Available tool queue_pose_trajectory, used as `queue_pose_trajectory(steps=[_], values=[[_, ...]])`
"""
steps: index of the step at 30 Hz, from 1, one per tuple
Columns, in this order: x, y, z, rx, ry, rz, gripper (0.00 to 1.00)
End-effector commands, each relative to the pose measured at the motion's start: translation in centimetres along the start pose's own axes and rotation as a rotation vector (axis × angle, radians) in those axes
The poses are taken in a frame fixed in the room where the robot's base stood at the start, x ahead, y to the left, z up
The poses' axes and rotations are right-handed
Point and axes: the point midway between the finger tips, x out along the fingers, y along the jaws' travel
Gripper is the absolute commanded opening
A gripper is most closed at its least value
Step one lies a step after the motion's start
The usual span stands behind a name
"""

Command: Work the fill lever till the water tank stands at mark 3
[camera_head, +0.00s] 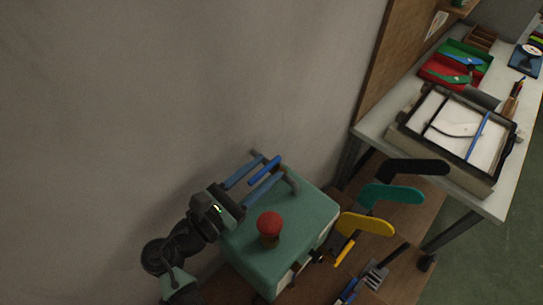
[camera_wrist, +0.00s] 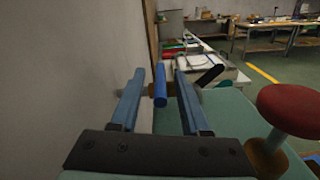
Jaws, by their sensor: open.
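The fill lever appears as a short bright blue handle (camera_head: 265,171) on a bracket at the back of a green machine box (camera_head: 302,217). In the wrist view the handle (camera_wrist: 160,88) stands between my fingers, with a gap visible on each side. My gripper (camera_head: 271,168) is open, its two blue-grey fingers reaching along both sides of the handle; the fingers also show in the wrist view (camera_wrist: 160,74). I cannot make out a water tank level or mark 3 in either view.
A red mushroom knob (camera_head: 269,223) stands on the box close to my gripper. Black (camera_head: 417,167), teal (camera_head: 390,195) and yellow (camera_head: 366,224) foot-shaped boards stick out at the right. A grey wall (camera_head: 130,90) is close on the left. A white table (camera_head: 376,123) holds trays.

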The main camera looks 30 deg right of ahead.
Motion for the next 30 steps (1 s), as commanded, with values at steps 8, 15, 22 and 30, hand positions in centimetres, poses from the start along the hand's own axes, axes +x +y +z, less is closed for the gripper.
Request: queue_pose_trajectory(steps=[8,15,22,30], values=[[2.7,0.0,0.1,0.001,0.0,-0.001,0.46],[2.9,0.0,0.0,0.001,0.0,0.0,0.46],[2.9,0.0,0.0,0.001,0.0,0.0,0.15],[2.9,0.1,0.0,0.001,0.0,0.001,0.0]])
